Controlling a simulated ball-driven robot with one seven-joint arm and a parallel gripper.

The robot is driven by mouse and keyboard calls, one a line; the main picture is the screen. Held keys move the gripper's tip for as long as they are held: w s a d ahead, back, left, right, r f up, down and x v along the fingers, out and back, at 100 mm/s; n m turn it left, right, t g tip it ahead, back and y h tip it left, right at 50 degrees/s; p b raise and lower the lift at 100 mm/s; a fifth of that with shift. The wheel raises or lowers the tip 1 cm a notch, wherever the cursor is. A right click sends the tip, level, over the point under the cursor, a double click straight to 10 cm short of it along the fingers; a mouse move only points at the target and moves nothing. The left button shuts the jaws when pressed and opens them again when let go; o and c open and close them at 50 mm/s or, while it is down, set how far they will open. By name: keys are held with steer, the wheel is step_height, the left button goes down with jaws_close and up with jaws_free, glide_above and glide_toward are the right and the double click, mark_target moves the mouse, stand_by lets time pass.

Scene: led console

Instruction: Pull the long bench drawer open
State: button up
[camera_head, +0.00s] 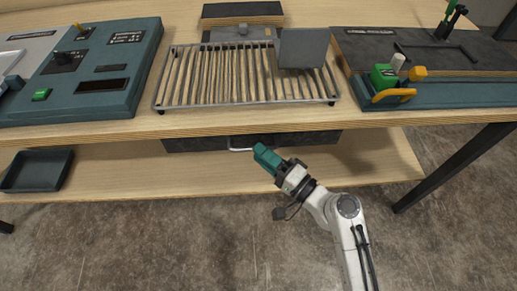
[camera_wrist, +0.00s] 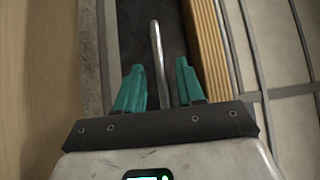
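The long bench drawer (camera_head: 315,140) is a dark front under the tabletop edge, and it looks closed. Its metal bar handle (camera_head: 240,149) is partly hidden behind my gripper in the head view. My gripper (camera_head: 262,153) has teal fingers and is at the right part of the handle. In the wrist view my gripper (camera_wrist: 157,85) is open, with the fingers apart. The handle (camera_wrist: 158,60) runs lengthwise between the two fingers there, with gaps on both sides. I cannot tell how deep it sits between them. The dark drawer front (camera_wrist: 135,35) lies behind it.
The bench top (camera_head: 200,125) overhangs the drawer. A wooden lower shelf (camera_head: 120,175) runs below, with a dark tray (camera_head: 38,170) at left. A metal rack (camera_head: 240,75), a teal console (camera_head: 85,70) and a clamp fixture (camera_head: 400,85) stand on top. The floor in front is clear.

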steer(key=shift+x, duration=1)
jaws_close()
